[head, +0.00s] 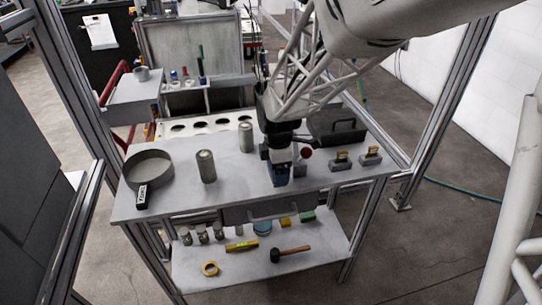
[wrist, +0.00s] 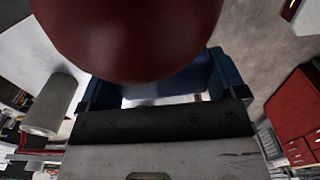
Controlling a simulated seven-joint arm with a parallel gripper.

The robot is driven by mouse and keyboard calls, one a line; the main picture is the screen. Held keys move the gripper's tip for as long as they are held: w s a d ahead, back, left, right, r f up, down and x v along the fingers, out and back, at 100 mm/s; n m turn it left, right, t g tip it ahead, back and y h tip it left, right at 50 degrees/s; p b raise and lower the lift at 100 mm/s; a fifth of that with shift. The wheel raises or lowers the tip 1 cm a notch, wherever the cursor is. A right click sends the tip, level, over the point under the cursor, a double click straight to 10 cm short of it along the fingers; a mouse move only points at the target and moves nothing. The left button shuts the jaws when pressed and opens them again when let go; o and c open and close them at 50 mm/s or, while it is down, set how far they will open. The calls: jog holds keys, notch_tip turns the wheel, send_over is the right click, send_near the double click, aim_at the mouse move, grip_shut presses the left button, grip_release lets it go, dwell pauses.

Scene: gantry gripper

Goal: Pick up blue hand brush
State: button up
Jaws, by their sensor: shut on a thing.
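My gripper (head: 279,168) is low over the right-middle of the table top, pointing down. It is shut on the blue hand brush, whose blue part (head: 281,179) shows at the fingers in the head view, close to the table surface. In the wrist view a blue surface (wrist: 185,84) shows between the blue side pieces of the gripper. A large dark red rounded thing (wrist: 130,35) covers the upper middle of that view. A small red round end (head: 305,153) shows beside the gripper in the head view. I cannot tell whether the brush touches the table.
Two grey cylinders (head: 206,167) (head: 246,137) and a round pan (head: 149,170) stand left on the table. A dark tray (head: 337,127) and two small yellow-topped blocks (head: 342,161) (head: 371,156) are at right. The lower shelf holds a mallet (head: 290,253) and tape (head: 210,268). The front-middle table is clear.

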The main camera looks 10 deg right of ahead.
jog(key=s+r, duration=0.1)
jog(key=s, duration=0.9)
jog(key=shift+s+d, duration=0.15)
jog(key=shift+s, duration=0.2)
jog(key=o, duration=0.4)
jog(key=shift+c, duration=1.4)
jog(key=w+a+r, duration=0.6)
jog(key=w+a, duration=0.3)
jog(key=w+a+r, duration=0.7)
jog(key=w+a, duration=0.2)
jog(key=w, duration=0.1)
